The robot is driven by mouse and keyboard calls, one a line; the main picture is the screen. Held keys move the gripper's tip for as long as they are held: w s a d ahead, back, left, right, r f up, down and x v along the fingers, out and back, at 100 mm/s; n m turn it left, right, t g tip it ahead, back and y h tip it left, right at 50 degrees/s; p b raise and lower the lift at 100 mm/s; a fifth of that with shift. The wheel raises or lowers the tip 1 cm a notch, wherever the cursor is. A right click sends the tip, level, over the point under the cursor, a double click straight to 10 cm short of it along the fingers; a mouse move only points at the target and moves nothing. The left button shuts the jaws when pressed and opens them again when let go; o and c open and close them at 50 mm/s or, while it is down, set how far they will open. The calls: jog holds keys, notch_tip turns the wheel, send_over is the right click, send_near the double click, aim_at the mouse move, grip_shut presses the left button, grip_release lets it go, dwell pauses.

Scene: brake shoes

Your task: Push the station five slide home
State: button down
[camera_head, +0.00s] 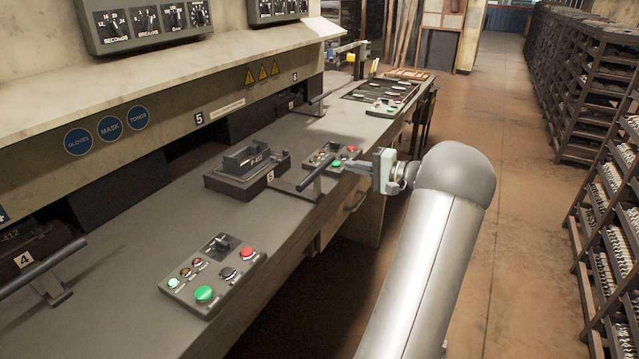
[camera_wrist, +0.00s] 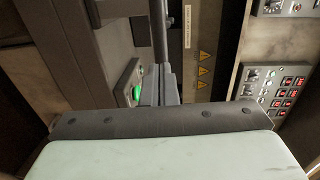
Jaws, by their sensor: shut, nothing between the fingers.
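The station five slide (camera_head: 247,167) is a dark block marked P-412 and 5. It sits out on the bench top, in front of the dark opening beside the wall sign 5 (camera_head: 199,118). Its bar handle (camera_head: 316,172) stands on the bench-edge side; what looks like the same bar shows in the wrist view (camera_wrist: 159,32). My gripper (camera_head: 348,164) is shut and empty, beside the handle's far end on the aisle side. Its dark fingers also show in the wrist view (camera_wrist: 160,92), close to the bar. I cannot tell whether they touch it.
A control box (camera_head: 213,274) with buttons lies on the near bench, and another (camera_head: 333,158) lies just beyond the handle. The station four handle (camera_head: 42,268) is at the left. Racks (camera_head: 605,180) line the right side; the aisle floor between is clear.

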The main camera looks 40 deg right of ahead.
jog(key=shift+r+b+x, duration=0.25)
jog(key=shift+b+x, duration=0.4)
jog(key=shift+x, duration=1.8)
jog(key=shift+r+b+x, duration=0.25)
jog(key=shift+b+x, duration=0.35)
jog(key=shift+x, duration=1.85)
jog(key=shift+r+b+x, duration=0.25)
jog(key=shift+b+x, duration=0.4)
jog(key=shift+x, duration=1.8)
jog(key=shift+w+a, duration=0.1)
send_near(267, 145)
jog(key=shift+w+a+f+b, duration=0.15)
jog(key=shift+w+f+b, duration=0.1)
jog(key=shift+f+b, duration=0.1)
jog(key=shift+r+x, duration=0.15)
jog(key=shift+x, duration=1.15)
jog(key=shift+r+x, duration=0.1)
jog(key=shift+x, duration=1.25)
jog(key=shift+w+r, duration=0.1)
jog(key=shift+w, duration=0.05)
